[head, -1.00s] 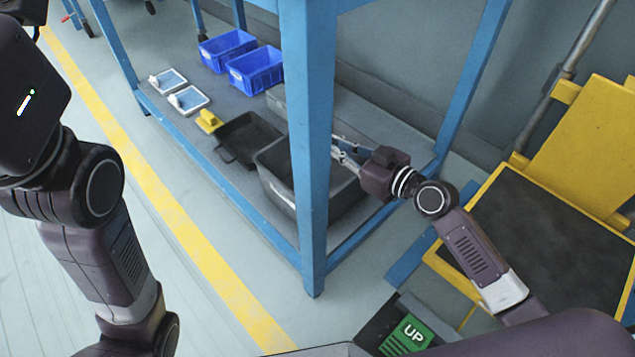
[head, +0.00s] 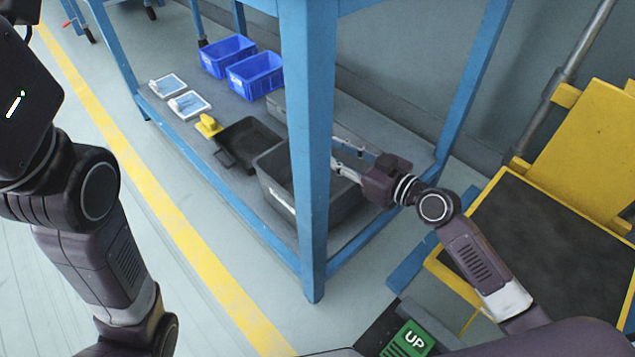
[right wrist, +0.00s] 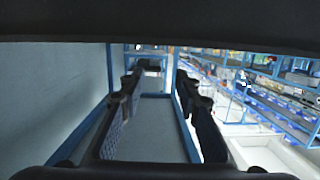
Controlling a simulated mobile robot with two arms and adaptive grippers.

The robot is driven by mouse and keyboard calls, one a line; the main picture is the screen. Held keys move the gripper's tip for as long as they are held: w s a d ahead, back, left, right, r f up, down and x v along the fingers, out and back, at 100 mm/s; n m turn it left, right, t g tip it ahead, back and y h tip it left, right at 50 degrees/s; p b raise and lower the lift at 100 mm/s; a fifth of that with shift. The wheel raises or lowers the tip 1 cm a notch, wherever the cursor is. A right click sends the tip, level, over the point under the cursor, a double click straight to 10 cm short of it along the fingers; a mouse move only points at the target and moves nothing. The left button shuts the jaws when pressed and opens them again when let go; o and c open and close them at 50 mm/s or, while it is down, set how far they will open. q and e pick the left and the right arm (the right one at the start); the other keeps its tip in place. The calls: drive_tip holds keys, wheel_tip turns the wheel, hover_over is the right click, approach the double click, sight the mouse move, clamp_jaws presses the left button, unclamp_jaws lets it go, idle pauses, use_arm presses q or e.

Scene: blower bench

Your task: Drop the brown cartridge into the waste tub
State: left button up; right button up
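A dark grey tub (head: 272,188), which looks like the waste tub, stands on the low shelf behind the blue front post. The post and my right gripper hide part of it. My right gripper (head: 346,155) reaches in from the right over the tub's far right part, its fingertips partly behind the post. In the right wrist view the two fingers of my right gripper (right wrist: 160,95) stand apart with nothing seen between them. I see no brown cartridge; much of the tub's inside is dark or hidden. My left arm is at the left; its gripper is out of view.
The blue post (head: 312,150) stands close to my right gripper. A black tray (head: 248,138), a yellow object (head: 208,125), two white trays (head: 190,105) and two blue bins (head: 255,75) share the shelf. A yellow-framed cart (head: 560,260) stands at the right.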

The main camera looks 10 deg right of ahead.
drive_tip(key=v, duration=1.1)
drive_tip(key=shift+s, duration=0.2)
drive_tip(key=shift+s+d+f, duration=0.1)
drive_tip(key=shift+d, duration=0.05)
